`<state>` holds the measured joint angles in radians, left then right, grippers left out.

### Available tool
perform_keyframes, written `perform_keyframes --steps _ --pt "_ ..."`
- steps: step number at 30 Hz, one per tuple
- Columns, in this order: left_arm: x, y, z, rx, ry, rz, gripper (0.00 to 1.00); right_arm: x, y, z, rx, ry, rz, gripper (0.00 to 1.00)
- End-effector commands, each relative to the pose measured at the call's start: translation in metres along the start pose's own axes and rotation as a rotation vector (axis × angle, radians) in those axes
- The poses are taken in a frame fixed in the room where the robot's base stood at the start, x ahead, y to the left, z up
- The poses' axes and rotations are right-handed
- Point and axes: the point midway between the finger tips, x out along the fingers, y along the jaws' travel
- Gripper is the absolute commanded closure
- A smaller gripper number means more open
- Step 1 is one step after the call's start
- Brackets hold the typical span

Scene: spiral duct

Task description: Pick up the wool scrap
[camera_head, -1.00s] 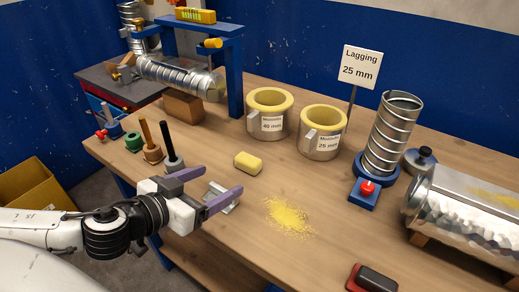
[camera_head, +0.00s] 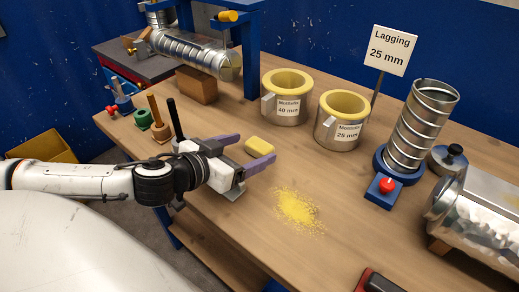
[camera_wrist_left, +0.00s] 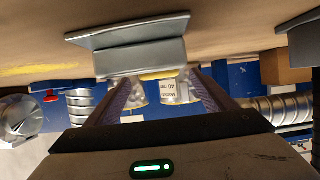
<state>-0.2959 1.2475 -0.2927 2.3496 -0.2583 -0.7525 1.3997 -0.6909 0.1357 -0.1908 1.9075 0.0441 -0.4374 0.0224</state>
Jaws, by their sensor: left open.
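The wool scrap (camera_head: 260,145), a small yellow block with rounded edges, lies on the wooden bench in the head view. My left gripper (camera_head: 256,149) is open, its purple fingers reaching toward the scrap, one to each side of its near end. I cannot tell from this view whether the fingers are at the scrap's height. In the left wrist view a yellow edge (camera_wrist_left: 162,75), likely the scrap, shows between the fingers, mostly hidden behind a grey metal piece (camera_wrist_left: 130,47). My right gripper is not in view.
The grey piece lies partly under my left gripper. Yellow crumbs (camera_head: 298,208) lie to the right. Two yellow-lined tins (camera_head: 286,106) (camera_head: 336,130) stand behind the scrap. Upright handled tools (camera_head: 157,118) stand left. A spiral duct (camera_head: 418,128) and a red button (camera_head: 387,185) are at right.

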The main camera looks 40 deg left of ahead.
Motion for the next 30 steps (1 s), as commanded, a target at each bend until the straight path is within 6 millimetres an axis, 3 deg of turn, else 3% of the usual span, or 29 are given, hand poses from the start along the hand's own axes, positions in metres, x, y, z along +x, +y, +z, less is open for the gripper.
perform_keyframes --steps 7,19,28,30 --pt "0.01 0.0 -0.003 -0.001 0.003 -0.001 0.23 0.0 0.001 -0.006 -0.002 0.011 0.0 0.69" --pt "0.05 0.001 -0.005 0.0 0.001 0.001 0.23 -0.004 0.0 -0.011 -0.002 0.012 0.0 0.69" --pt "0.053 0.001 -0.004 0.001 0.0 0.002 0.23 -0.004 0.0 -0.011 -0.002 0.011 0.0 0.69" --pt "0.053 0.001 -0.004 0.001 -0.001 0.002 0.32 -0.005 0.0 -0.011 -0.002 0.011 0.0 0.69"
